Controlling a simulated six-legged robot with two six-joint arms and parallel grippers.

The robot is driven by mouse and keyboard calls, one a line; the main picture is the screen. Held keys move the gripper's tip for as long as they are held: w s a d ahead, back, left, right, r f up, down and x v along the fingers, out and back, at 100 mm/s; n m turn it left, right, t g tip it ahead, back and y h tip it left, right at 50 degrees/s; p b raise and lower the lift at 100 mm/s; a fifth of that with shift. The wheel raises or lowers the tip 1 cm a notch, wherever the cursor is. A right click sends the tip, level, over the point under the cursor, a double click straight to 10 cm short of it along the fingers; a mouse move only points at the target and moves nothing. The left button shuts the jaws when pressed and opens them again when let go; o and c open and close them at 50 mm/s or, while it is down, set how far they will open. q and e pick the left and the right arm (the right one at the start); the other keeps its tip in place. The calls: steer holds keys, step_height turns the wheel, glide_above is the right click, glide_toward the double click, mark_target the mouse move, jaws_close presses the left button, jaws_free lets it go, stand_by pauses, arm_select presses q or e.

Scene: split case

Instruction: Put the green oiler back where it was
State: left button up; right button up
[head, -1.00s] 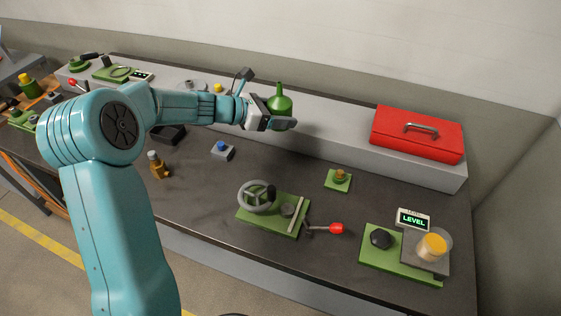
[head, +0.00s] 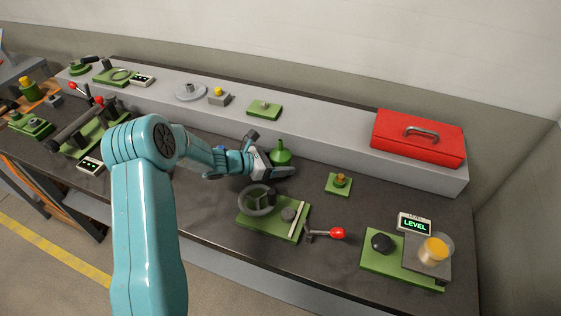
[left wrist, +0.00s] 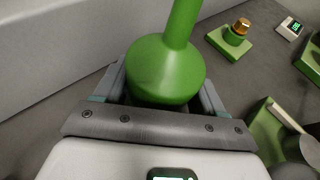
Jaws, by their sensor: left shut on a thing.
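The green oiler (head: 280,156) has a round body and a thin upright spout. It is between the fingers of my left gripper (head: 280,168), which is shut on it. In the head view it is low, close in front of the grey raised shelf, behind the handwheel fixture. I cannot tell whether its base touches the bench. The left wrist view shows the oiler (left wrist: 166,70) close up between the two fingers, its spout running out of the top of the picture. My right gripper is not in view.
The handwheel on its green plate (head: 272,222) is just in front of the gripper. A brass-topped green block (head: 339,184) stands to the right. The red toolbox (head: 418,139) and a small green plate (head: 264,110) are on the raised shelf (head: 330,130). The bench between is clear.

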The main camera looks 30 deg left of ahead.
arm_select(q)
steer(key=shift+r, duration=0.1)
steer(key=shift+s, duration=0.1)
steer(key=o, duration=1.2)
steer(key=shift+f, duration=0.2)
steer(key=shift+r, duration=0.25)
steer(key=shift+s+a, duration=0.2)
steer(key=b+v, duration=0.1)
steer(key=v, duration=1)
steer(key=shift+s+r, duration=0.1)
steer(key=shift+s, duration=0.1)
